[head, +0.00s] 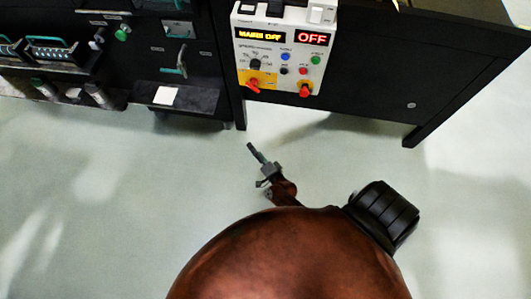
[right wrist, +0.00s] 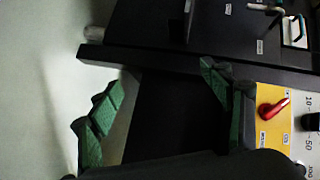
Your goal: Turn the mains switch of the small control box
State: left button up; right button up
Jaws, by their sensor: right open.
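The small control box (head: 283,47) is white and stands at the top of the head view. Its displays read "MAINS OFF" and "OFF". The mains switch (head: 254,84) looks to be the red handle on the yellow plate at the box's lower left, set at a slant. It also shows in the right wrist view (right wrist: 271,109), to the right of the fingers. My right gripper (head: 255,152) is below the box in the head view, apart from it. In the wrist view its green-padded fingers (right wrist: 160,100) are spread with nothing between them. My left gripper is not in view.
A black panel (head: 375,75) extends to the right of the box. A dark machine (head: 150,65) stands at left. The pale floor (head: 110,190) is clear.

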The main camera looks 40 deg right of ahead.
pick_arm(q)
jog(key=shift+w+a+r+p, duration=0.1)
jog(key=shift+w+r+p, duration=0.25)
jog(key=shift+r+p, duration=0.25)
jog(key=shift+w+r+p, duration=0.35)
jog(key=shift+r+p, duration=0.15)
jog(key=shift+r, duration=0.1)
pick_arm(e)
jog(key=s+a+f+n+g+y, duration=0.1)
jog(key=s+f+n+g, duration=0.1)
jog(key=s+f+n, duration=0.2)
jog(key=s+f, duration=0.3)
jog(key=s, duration=0.1)
jog(key=shift+a+f+g+y, duration=0.2)
jog(key=shift+f+g+y, duration=0.1)
jog(key=shift+y, duration=0.1)
